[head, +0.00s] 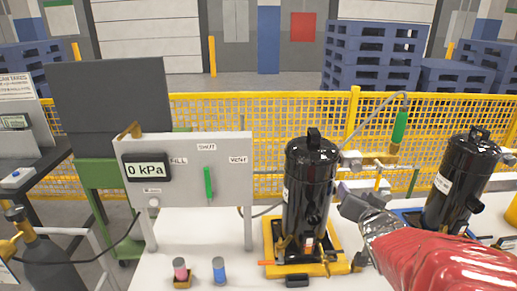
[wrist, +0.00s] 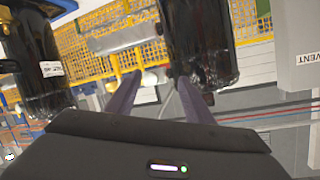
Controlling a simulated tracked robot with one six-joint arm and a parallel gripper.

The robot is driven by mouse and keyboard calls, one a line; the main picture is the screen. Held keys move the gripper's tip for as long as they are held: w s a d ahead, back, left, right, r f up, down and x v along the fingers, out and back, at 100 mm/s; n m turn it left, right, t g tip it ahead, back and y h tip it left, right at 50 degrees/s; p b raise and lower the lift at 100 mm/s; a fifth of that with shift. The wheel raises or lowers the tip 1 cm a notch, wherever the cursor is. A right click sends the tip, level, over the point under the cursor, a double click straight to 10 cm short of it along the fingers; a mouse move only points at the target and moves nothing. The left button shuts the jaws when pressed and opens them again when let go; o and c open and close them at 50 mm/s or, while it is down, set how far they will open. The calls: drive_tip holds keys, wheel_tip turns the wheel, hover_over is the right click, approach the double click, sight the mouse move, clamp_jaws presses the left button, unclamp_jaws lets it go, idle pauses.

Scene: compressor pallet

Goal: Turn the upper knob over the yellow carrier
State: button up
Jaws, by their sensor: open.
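A black compressor (head: 309,190) stands upright in the yellow carrier (head: 341,266) in the head view. Small fittings show low on its front, but I cannot tell which is the upper knob. My gripper (head: 352,205) is just right of this compressor, at about its mid-height. In the wrist view my gripper (wrist: 158,77) has its two fingers apart with nothing clearly held between them. The dark body of the compressor (wrist: 200,42) is beyond the right finger. The knob is not clear in the wrist view.
A second black compressor (head: 459,185) stands to the right on a blue carrier (head: 405,217). A grey panel (head: 225,170) with a green lever (head: 208,185) and a 0 kPa display stands left. Pink and blue small items sit in front of it. A yellow fence (head: 270,120) runs behind.

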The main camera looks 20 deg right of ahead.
sight(357, 168)
drive_tip(key=s+d+m+t+y, duration=0.1)
drive_tip(key=s+d+m+t, duration=0.1)
drive_tip(key=s+d+t, duration=0.1)
drive_tip(key=shift+s+d+m+t, duration=0.25)
drive_tip(key=shift+d+t, duration=0.25)
drive_tip(key=shift+d, duration=0.5)
drive_tip(key=shift+w, duration=0.15)
drive_tip(key=x, duration=1.3)
drive_tip(key=shift+w+f, duration=0.15)
drive_tip(key=shift+w, duration=0.25)
drive_tip(key=shift+c, duration=0.6)
drive_tip(key=c, duration=0.9)
